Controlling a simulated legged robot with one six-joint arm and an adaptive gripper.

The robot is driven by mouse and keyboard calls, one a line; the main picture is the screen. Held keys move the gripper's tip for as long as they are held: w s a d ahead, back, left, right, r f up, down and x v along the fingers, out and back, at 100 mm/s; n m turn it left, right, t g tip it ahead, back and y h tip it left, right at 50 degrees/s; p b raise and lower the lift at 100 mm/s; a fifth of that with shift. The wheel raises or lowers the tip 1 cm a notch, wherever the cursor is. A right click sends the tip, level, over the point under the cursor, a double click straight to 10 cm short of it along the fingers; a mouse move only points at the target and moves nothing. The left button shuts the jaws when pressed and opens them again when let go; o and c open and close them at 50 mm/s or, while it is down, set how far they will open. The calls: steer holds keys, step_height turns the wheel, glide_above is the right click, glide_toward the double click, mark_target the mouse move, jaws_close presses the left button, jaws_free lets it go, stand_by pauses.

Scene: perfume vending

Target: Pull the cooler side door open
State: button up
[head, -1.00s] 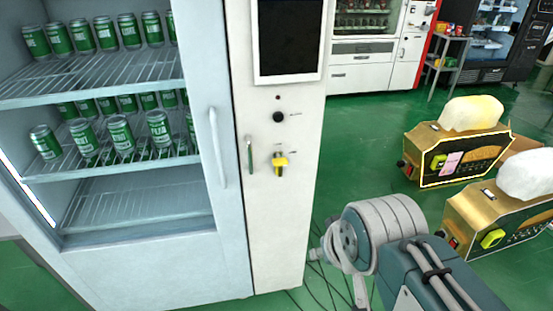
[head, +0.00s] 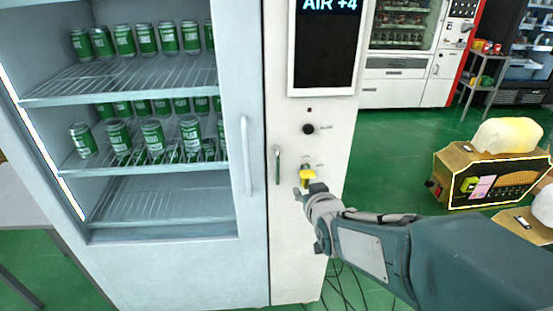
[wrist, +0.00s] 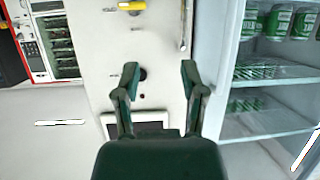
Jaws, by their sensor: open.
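The cooler (head: 165,280) stands at left in the head view, with a long pale handle (head: 246,157) on its glass door. Beside it is a narrow white side panel (head: 295,240). This panel has a small green and metal handle (head: 277,165), which shows as a metal bar in the wrist view (wrist: 184,25). A yellow knob (head: 307,178) is right of that handle. My gripper (head: 308,190) is in front of the panel near the yellow knob. In the wrist view my gripper (wrist: 159,72) is open and empty, its fingers apart, and the small handle lies beyond them.
A black knob (head: 309,129) and a screen (head: 327,50) reading "AIR +4" are above the yellow knob. Green cans (head: 152,135) stand on the cooler shelves. A golden box (head: 480,182) is on the right. Cables lie below the panel; green floor is open behind.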

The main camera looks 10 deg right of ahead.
mark_target(278, 163)
steer(key=w+a+f+t, duration=0.1)
steer(key=w, duration=0.4)
steer(key=w+a+t+y, duration=0.1)
steer(key=w+a, duration=0.1)
steer(key=w, duration=0.3)
steer(key=w+a+f+n+t+y, duration=0.1)
steer(key=w+a+t, duration=0.1)
steer(key=w, duration=0.3)
steer(key=shift+w+a+f, duration=0.15)
steer(key=shift+a+f, duration=0.1)
steer(key=shift+f, duration=0.05)
jaws_close()
